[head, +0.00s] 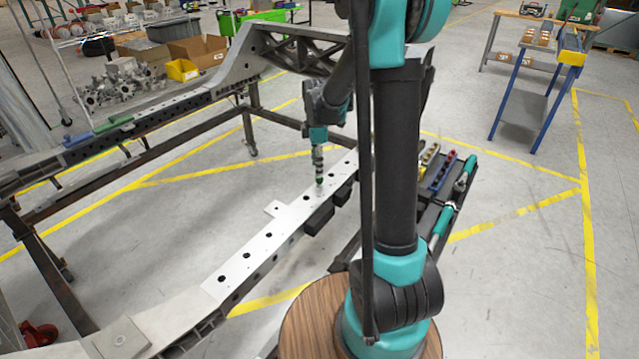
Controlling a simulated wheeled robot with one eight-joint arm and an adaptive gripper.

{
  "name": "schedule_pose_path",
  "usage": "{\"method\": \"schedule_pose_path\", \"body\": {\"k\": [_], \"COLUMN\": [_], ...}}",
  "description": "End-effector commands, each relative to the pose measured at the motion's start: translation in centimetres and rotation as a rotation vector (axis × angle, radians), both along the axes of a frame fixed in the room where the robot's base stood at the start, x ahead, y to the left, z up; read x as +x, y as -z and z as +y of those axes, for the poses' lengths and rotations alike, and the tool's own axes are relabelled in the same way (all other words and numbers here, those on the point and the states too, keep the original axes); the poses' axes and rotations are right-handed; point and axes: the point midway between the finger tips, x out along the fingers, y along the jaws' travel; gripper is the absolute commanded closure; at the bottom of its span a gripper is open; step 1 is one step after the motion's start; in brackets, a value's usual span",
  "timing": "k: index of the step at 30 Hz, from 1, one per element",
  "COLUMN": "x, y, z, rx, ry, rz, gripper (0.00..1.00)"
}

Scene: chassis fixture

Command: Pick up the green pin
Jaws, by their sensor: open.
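A small green piece, which looks like the green pin (319,180), shows at the top of the near white chassis rail (262,238), directly below my gripper. My gripper (319,172) points straight down over the rail. Its fingers are too small in the head view to tell apart clearly, and I cannot tell whether they touch the pin or are around it. The jaws are open. The pin's lower part is hidden or too small to see.
The rail has several dark holes and dark blocks (318,219) on its side. Right of my arm stands a rack with coloured parts (441,172). The far rail carries a green piece (113,124) and a blue piece (77,139). Open floor (520,270) lies right.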

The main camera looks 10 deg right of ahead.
Motion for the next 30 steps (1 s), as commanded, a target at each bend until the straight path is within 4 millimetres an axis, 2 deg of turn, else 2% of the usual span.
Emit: {"method": "schedule_pose_path", "body": {"k": [5, 14, 23, 30], "x": [-0.1, -0.3, -0.3, -0.3], "y": [1.2, 5.1, 5.4, 5.4], "z": [-0.2, -0.7, -0.7, -0.7], "rx": [0.000, 0.000, 0.000, 0.000], "ry": [0.000, 0.000, 0.000, 0.000], "rz": [0.000, 0.000, 0.000, 0.000], "gripper": [0.51, 0.51, 0.51, 0.80]}}
